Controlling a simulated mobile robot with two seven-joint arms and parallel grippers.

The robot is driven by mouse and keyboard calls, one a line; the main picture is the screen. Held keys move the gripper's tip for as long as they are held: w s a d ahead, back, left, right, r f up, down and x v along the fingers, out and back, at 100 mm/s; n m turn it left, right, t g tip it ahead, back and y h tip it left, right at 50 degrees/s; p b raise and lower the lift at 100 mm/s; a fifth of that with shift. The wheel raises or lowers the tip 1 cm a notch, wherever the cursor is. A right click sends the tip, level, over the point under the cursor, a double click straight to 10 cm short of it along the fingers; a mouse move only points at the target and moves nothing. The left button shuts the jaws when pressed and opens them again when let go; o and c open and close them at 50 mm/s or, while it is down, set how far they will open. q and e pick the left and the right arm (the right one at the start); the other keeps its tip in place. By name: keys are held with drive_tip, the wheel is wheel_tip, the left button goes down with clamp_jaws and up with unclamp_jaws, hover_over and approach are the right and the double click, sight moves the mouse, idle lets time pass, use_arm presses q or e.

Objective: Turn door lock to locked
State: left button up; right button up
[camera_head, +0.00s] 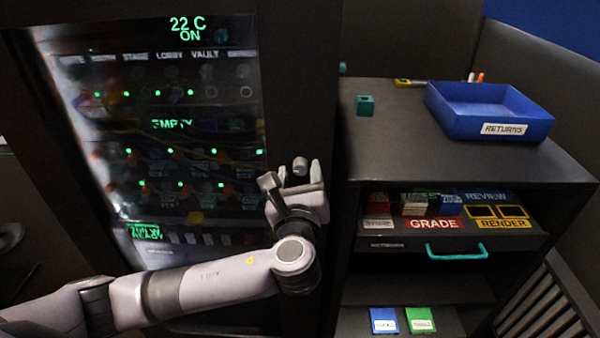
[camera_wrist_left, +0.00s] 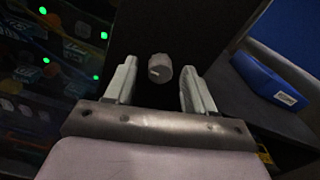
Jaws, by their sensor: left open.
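The door lock (camera_head: 300,165) is a small grey round knob on the dark door frame, just right of the glass door. It also shows in the left wrist view (camera_wrist_left: 160,67), with a small pale mark on its face. My left gripper (camera_head: 299,172) is open in front of the knob. In the left wrist view its two fingers (camera_wrist_left: 159,85) stand either side of the knob, which appears beyond them with gaps on both sides. I cannot tell whether the fingers touch it. My right gripper is not in view.
The glass door (camera_head: 160,120) shows lit panels behind it. To the right stands a dark cabinet (camera_head: 440,150) with a blue returns tray (camera_head: 490,125) and a teal cube (camera_head: 365,105) on top. A teal drawer handle (camera_head: 456,252) sticks out at its front.

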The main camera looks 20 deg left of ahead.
use_arm(q)
drive_tip(key=shift+w, duration=0.15)
clamp_jaws()
